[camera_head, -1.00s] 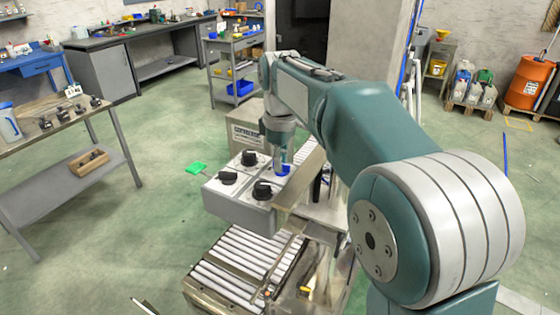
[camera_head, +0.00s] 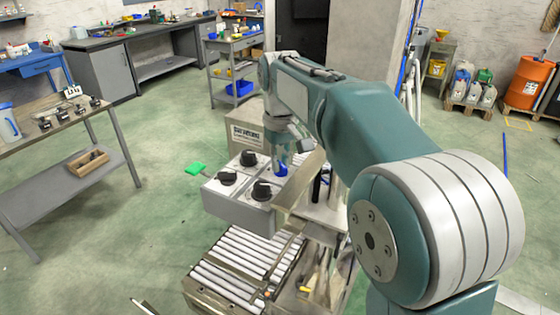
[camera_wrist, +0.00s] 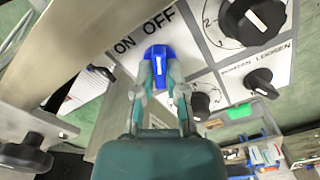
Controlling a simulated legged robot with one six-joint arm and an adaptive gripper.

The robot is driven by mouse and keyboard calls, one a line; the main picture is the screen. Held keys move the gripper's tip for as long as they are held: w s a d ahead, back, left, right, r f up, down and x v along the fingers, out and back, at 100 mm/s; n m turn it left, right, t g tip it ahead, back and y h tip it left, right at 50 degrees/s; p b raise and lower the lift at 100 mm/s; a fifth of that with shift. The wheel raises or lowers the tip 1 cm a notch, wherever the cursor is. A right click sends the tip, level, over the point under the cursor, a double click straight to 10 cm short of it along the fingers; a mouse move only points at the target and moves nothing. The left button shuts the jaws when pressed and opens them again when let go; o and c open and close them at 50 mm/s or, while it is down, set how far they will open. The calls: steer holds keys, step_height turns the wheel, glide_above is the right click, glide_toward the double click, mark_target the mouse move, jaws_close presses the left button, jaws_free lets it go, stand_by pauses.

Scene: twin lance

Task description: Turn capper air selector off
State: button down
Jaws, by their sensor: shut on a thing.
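The capper air selector is a blue knob (camera_wrist: 158,62) on a light panel (camera_wrist: 192,57) marked ON and OFF. In the head view the blue knob (camera_head: 281,170) shows at the right part of the grey control box (camera_head: 238,205). My gripper (camera_wrist: 162,78) reaches it from below in the wrist view, one finger on each side, shut on the knob. The knob's white line points up the picture, nearer OFF than ON. My gripper (camera_head: 283,160) comes down on it from above in the head view and hides part of it.
Black dials (camera_wrist: 254,20) sit beside the blue knob on the same box. A metal bar (camera_wrist: 75,55) runs close on the left in the wrist view. A roller conveyor (camera_head: 240,262) lies below the box. A green tag (camera_head: 195,168) juts out left of it.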

stand_by(0.3)
steer(key=c, duration=0.7)
jaws_free()
step_height(320, 180, up, 12)
steer(key=shift+a+f, duration=0.1)
